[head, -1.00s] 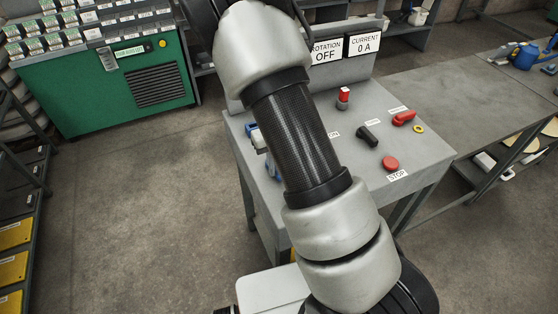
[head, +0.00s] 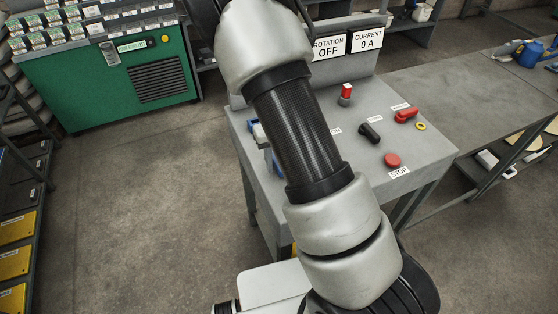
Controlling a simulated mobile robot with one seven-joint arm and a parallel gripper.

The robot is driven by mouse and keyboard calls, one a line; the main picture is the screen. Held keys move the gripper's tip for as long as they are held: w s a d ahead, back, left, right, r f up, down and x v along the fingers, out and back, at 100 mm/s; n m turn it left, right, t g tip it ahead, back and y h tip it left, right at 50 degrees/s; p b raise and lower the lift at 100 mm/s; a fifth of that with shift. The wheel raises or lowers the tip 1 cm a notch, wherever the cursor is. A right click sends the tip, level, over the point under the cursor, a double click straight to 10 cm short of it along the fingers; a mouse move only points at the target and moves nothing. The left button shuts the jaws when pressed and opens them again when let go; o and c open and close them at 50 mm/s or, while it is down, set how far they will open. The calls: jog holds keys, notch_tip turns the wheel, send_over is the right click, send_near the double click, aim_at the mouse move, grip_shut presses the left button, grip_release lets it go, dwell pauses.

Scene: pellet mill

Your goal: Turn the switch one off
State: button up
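A grey control desk (head: 350,187) stands in the middle, partly behind my arm. On its top are a black-handled switch (head: 369,132), a red-handled switch (head: 406,116) at the right and a small upright red-topped control (head: 346,94) at the back. Their labels are too small to read, so I cannot tell which is switch one. A round red button (head: 392,160) lies above a STOP label (head: 399,173). Part of the desk's left side is hidden by my arm. My gripper cannot be made out.
Two signs (head: 329,46) at the back read ROTATION OFF and CURRENT 0 A. A small yellow ring (head: 421,126) lies by the red-handled switch. A grey workbench (head: 450,95) adjoins at right. A green cabinet (head: 90,85) stands far left. Floor (head: 140,200) at left is clear.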

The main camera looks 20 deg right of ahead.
notch_tip(320, 180, up, 17)
jog(key=p, duration=0.1)
jog(key=shift+r, duration=0.15)
dwell(0.5)
jog(key=s+r+n+t, duration=0.2)
jog(key=s+r+n, duration=0.3)
jog(key=n, duration=0.6)
jog(key=s+a+r+n+t, duration=0.1)
jog(key=s+r+n, duration=0.4)
jog(key=s+n, duration=0.4)
jog(key=s+r+n+t, duration=0.2)
jog(key=s+r+n, duration=0.4)
jog(key=n, duration=0.8)
jog(key=shift+s+a+n+t, duration=0.3)
jog(key=shift+s+a, duration=0.05)
jog(key=shift+s, duration=0.25)
